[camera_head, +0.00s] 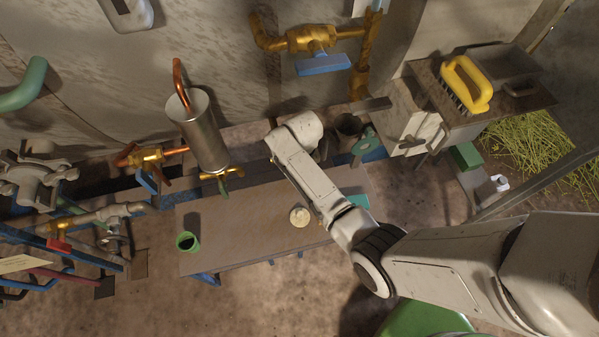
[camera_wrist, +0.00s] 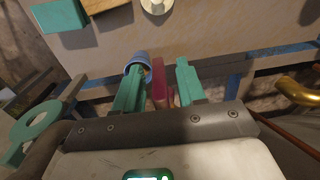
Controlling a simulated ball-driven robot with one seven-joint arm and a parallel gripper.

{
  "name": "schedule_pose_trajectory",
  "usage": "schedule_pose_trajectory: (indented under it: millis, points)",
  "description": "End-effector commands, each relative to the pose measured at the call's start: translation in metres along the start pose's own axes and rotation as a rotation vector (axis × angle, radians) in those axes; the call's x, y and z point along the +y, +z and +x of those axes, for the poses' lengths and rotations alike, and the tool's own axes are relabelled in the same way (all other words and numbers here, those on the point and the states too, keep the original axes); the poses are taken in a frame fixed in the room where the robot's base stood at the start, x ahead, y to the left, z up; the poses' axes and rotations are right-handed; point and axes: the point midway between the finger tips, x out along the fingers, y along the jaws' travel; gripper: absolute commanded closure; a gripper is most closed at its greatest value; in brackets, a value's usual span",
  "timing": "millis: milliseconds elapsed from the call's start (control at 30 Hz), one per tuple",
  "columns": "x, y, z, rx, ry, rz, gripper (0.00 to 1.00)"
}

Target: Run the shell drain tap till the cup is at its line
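A green cup (camera_head: 187,242) with a dark inside stands at the left end of the table; I cannot see its line or level. A metal cylinder (camera_head: 203,132) with a copper pipe hangs behind the table. A small brass tap (camera_head: 217,174) with a green handle is at its lower end, and a brass valve (camera_head: 147,158) with a blue lever is to its left. No label shows which is the shell drain tap. My gripper (camera_wrist: 158,68) is open, its teal fingers apart; a pink bar (camera_wrist: 159,80) shows between them, apparently not gripped. In the head view my arm hides the fingers.
The table (camera_head: 250,232) holds a pale round piece (camera_head: 300,216) and a teal block (camera_head: 357,201). A blue-rimmed pot (camera_wrist: 136,60) is beside one finger. A brass valve (camera_head: 312,38) is on the back wall, a yellow brush (camera_head: 468,85) on the right shelf. The table's middle is mostly clear.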

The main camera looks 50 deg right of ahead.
Motion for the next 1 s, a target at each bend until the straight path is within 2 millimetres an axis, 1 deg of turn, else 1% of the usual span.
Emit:
schedule_pose_trajectory:
  millis: [300, 400, 500, 600, 700, 1000]
  points:
    - [0.0, -0.001, -0.059, 0.003, -0.001, 0.001, 0.6]
    - [0.0, -0.001, -0.076, 0.004, -0.002, 0.001, 0.6]
    - [0.0, -0.001, -0.089, 0.003, -0.001, 0.001, 0.6]
    - [0.0, -0.001, -0.097, 0.002, -0.001, 0.001, 0.6]
    - [0.0, 0.0, -0.1, 0.0, -0.001, 0.001, 0.6]
    - [0.0, 0.0, -0.101, 0.0, 0.0, 0.001, 0.6]
